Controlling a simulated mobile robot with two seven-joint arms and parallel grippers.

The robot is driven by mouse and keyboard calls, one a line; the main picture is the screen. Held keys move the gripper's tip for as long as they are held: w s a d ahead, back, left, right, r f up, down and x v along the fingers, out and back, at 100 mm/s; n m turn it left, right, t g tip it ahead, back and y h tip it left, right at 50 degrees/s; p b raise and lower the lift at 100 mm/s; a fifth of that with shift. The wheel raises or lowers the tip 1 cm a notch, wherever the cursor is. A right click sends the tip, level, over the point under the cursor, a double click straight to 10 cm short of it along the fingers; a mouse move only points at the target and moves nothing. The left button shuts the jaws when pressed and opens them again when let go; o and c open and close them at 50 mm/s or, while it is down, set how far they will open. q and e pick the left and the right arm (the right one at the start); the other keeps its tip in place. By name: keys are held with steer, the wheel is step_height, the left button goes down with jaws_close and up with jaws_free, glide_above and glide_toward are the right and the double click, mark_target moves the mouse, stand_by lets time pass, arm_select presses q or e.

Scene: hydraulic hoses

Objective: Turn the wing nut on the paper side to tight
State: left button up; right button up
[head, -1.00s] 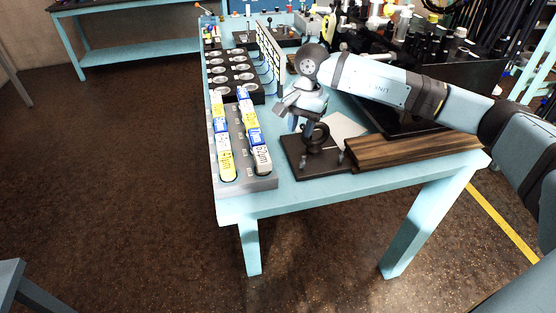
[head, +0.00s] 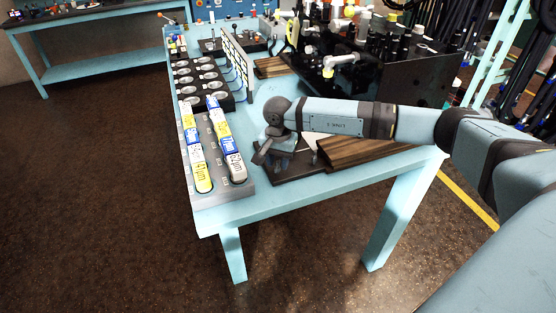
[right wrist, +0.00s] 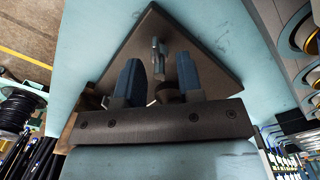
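The dark base plate (head: 285,176) lies on the light blue table, mostly hidden behind my right gripper (head: 262,157) in the head view. A white sheet of paper (head: 308,143) shows just behind and right of it. In the right wrist view a small grey metal wing nut or post (right wrist: 158,55) stands on the dark plate (right wrist: 200,52). My right gripper (right wrist: 158,62) is open, its two blue fingers on either side of that metal piece with gaps visible. I cannot tell how deep the fingertips reach. A dark round part (right wrist: 168,93) shows between the finger bases. My left gripper is out of view.
A grey rack (head: 222,190) with blue, white and yellow labelled boxes stands left of the plate. A dark wooden board (head: 365,149) lies to the right. Black holders with round cups (head: 203,82) and a black bin (head: 400,85) stand farther back.

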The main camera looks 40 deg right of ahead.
steer(key=shift+f, duration=0.3)
jaws_close()
